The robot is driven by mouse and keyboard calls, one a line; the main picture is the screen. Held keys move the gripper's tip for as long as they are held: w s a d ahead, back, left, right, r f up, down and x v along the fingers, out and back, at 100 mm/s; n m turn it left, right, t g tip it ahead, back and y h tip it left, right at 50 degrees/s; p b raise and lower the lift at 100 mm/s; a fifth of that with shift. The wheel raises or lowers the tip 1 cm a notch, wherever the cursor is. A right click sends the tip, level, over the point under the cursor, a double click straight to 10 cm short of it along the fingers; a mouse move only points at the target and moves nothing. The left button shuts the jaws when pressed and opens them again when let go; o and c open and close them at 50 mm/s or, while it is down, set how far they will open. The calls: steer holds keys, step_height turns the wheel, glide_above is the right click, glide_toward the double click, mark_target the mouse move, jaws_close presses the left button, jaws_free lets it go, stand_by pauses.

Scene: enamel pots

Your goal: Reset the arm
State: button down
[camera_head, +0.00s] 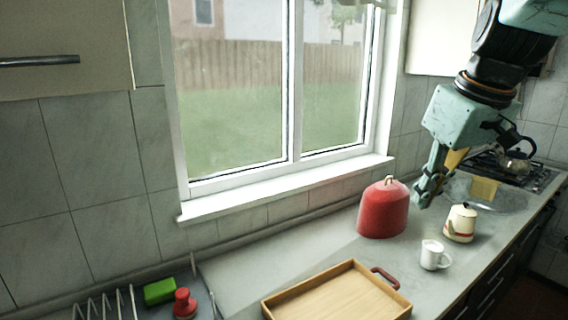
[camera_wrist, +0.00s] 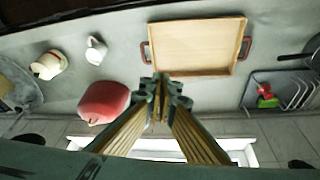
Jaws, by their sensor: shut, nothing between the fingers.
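My gripper (camera_head: 421,198) hangs from the arm at the upper right in the head view, in the air near the red lidded pot (camera_head: 383,210). In the wrist view my gripper (camera_wrist: 165,85) points out over the counter. Its fingers are together with nothing held between them. The red pot (camera_wrist: 103,101) shows there to the left of the fingers, and a gap lies between them in that view. The cream enamel pot with a red band (camera_head: 460,224) stands right of the red pot.
A white mug (camera_head: 433,255) stands in front of the cream pot. A wooden tray (camera_head: 335,296) with red handles lies front centre. A dish rack (camera_head: 105,306), green sponge (camera_head: 159,291) and red-topped item (camera_head: 185,303) are at lower left. A kettle (camera_head: 515,160) is on the stove.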

steer(key=s+a+f+m, duration=0.1)
steer(key=s+a, duration=0.2)
steer(key=s, duration=0.6)
steer(key=s+a+f+m, duration=0.1)
steer(key=s+a+f, duration=0.1)
steer(key=s, duration=0.8)
steer(key=s+a+f+m, duration=0.1)
steer(key=s+a, duration=0.2)
steer(key=s, duration=0.7)
steer(key=shift+s+a+f+m+h, duration=0.2)
steer(key=shift+a+f+m+h, duration=0.1)
steer(key=shift+h, duration=0.1)
steer(key=shift+d, duration=0.1)
